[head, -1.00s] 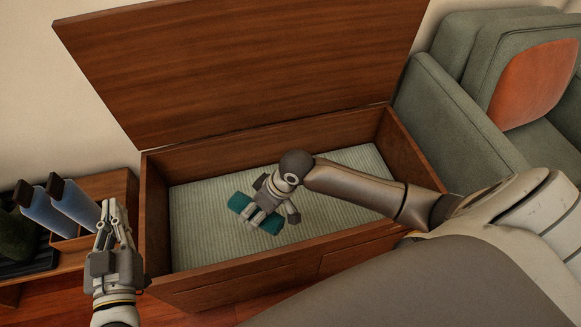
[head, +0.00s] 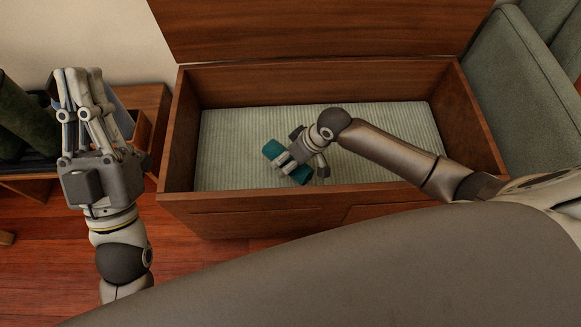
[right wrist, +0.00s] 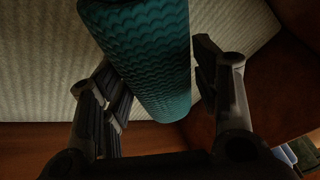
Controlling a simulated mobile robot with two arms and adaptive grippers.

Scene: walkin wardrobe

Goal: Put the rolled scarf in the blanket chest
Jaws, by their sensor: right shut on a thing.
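The rolled scarf (head: 272,150) is a teal, ribbed roll, inside the open blanket chest (head: 181,130), low over its pale striped lining. My right gripper (head: 291,164) reaches down into the chest and is shut on the scarf around its middle. In the right wrist view the scarf (right wrist: 150,55) lies between the two fingers, with the lining behind it. I cannot tell whether it touches the lining. My left gripper (head: 80,85) is raised left of the chest, fingers up, holding nothing visible; its finger gap is unclear.
The chest's wooden lid (head: 320,30) stands open at the back. A green armchair (head: 520,90) is close on the right. A low wooden bench (head: 150,105) with dark green rolls (head: 25,115) stands at the left, partly behind my left gripper. The lining (head: 380,120) is otherwise clear.

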